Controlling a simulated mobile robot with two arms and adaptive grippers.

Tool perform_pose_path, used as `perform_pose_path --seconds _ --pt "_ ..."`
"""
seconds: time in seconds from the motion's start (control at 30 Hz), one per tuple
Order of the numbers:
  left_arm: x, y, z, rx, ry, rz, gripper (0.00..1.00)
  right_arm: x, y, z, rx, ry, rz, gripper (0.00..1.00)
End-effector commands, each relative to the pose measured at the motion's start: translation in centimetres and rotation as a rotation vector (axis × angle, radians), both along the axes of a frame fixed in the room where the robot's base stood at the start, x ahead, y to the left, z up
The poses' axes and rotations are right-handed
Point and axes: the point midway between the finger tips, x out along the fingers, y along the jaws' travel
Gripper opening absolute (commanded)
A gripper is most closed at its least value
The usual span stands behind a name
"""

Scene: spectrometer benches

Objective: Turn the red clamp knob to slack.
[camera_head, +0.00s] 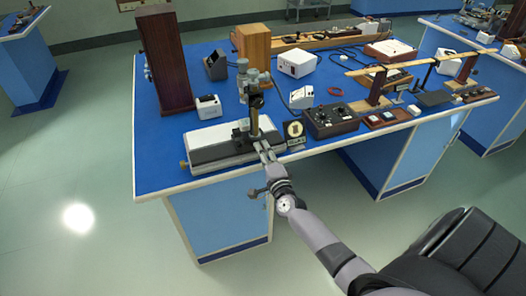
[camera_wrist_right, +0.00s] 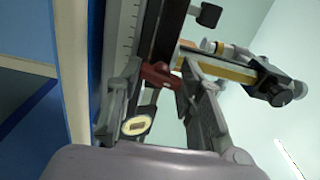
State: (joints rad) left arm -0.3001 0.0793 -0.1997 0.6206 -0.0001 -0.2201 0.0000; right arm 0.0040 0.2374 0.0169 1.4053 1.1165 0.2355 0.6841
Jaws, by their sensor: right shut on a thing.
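The red clamp knob (camera_wrist_right: 158,75) shows in the right wrist view, on a dark upright post (camera_wrist_right: 167,35) of the instrument. My right gripper (camera_wrist_right: 160,85) has its two fingers on either side of the knob and is shut on it. In the head view my right gripper (camera_head: 266,154) reaches the front of the grey-white instrument base (camera_head: 215,139) at the bench edge, by the foot of the post. The knob cannot be made out there. How far the knob is turned cannot be told. My left gripper is not in view.
A small plaque (camera_head: 295,129) stands just right of my gripper, with a black control box (camera_head: 331,119) beyond it. A tall dark wooden cabinet (camera_head: 165,60) and a small white box (camera_head: 208,106) stand behind the base. The blue bench top (camera_head: 160,150) is bare at the left front.

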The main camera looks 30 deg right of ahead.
Motion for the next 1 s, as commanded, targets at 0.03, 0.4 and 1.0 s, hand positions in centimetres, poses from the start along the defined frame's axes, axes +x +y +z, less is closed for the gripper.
perform_pose_path --seconds 0.03,0.4,1.0 --pt "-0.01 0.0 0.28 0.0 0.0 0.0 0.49 0.05 0.02 0.22 -0.028 0.006 0.0 0.06" --pt "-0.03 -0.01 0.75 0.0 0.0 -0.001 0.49 0.05 0.02 0.12 -0.166 0.038 0.0 0.06" --pt "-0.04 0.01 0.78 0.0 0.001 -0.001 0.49 0.04 0.05 0.08 -0.184 0.042 0.001 0.39"
